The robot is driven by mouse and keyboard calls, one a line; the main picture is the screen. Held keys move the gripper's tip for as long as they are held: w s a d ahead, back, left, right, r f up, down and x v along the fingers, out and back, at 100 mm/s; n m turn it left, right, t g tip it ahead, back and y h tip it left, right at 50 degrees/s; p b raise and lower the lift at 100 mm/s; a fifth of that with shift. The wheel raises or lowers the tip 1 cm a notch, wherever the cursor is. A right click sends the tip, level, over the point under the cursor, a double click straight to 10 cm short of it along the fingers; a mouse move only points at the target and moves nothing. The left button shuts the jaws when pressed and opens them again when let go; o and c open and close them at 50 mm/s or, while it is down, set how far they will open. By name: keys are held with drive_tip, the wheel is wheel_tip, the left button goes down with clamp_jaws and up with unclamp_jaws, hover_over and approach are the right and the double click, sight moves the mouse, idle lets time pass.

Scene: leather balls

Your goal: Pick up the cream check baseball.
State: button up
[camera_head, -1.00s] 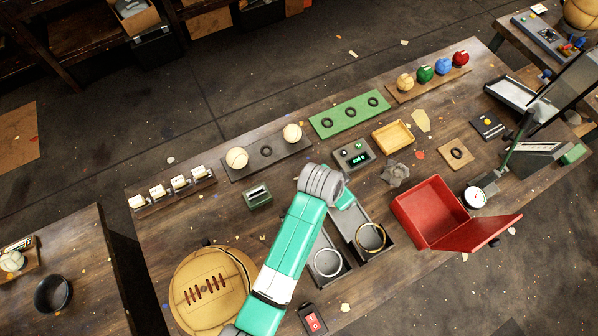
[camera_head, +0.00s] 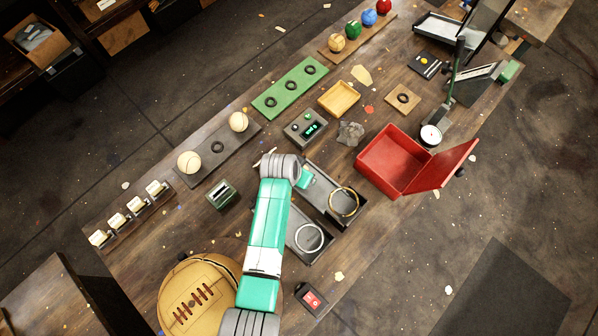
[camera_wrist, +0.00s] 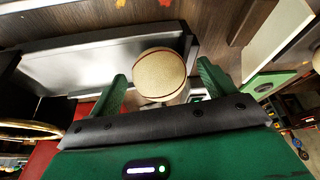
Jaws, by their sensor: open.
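A cream ball with a fine surface pattern and a brown seam (camera_wrist: 160,74) shows in the wrist view, against a grey metal tray (camera_wrist: 85,65). It looks like the cream check baseball. My gripper (camera_wrist: 161,71) is open, with one green finger on each side of the ball and small gaps showing between. I cannot tell how far the ball lies beyond the fingertips. Two other cream balls, a left one (camera_head: 189,162) and a right one (camera_head: 238,122), sit on a dark holder board (camera_head: 204,143).
Two grey trays hold a silver ring (camera_head: 308,238) and a gold ring (camera_head: 343,202) beside my arm. An open red box (camera_head: 385,160) stands to the right. A box with a green display (camera_head: 305,130) is close behind the arm. A large brown laced ball (camera_head: 185,295) sits at front left.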

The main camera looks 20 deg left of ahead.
drive_tip(key=c, duration=1.2)
wheel_tip(320, 180, up, 10)
drive_tip(key=shift+r+p, duration=0.1)
drive_tip(key=shift+p, duration=0.75)
